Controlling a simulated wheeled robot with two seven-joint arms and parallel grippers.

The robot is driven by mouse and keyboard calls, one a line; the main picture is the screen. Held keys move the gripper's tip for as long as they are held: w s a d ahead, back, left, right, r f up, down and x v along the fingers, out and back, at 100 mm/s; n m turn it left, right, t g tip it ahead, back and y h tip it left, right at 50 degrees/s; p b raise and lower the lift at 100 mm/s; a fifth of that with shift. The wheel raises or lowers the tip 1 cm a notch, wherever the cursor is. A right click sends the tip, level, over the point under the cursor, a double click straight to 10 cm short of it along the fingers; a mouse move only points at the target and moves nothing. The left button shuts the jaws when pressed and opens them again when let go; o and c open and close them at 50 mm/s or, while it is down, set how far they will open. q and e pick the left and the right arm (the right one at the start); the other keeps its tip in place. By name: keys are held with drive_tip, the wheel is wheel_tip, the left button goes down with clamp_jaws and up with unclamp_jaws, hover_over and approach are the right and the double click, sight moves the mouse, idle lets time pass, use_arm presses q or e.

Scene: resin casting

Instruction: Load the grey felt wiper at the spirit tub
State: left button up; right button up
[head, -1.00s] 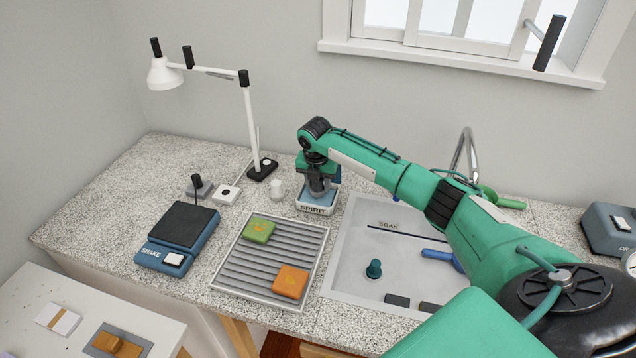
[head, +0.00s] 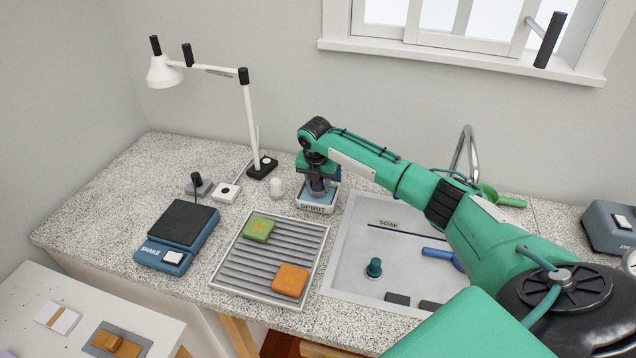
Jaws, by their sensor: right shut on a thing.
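The spirit tub (head: 314,208), a small box with a white front lettered SPIRIT and a blue top, stands on the speckled counter behind the ribbed tray. My right gripper (head: 319,190) points down at the tub's top, at the end of my green arm. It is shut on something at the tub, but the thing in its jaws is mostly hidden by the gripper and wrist. I cannot make out the grey felt wiper itself. My left gripper is not in view.
A ribbed tray (head: 234,283) holds a green block (head: 258,229) and an orange block (head: 290,280). A blue shaker (head: 178,238) and a white lamp (head: 250,125) stand left. The SOAK area (head: 352,262), with a teal knob (head: 374,267), lies right under my arm.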

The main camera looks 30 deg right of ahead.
drive_tip(key=shift+f, duration=0.4)
drive_tip(key=shift+s+f+p, duration=0.1)
drive_tip(key=shift+p, duration=0.25)
idle(1.9)
wheel_tip(320, 180, up, 7)
drive_tip(key=p, duration=0.7)
idle(0.4)
idle(0.4)
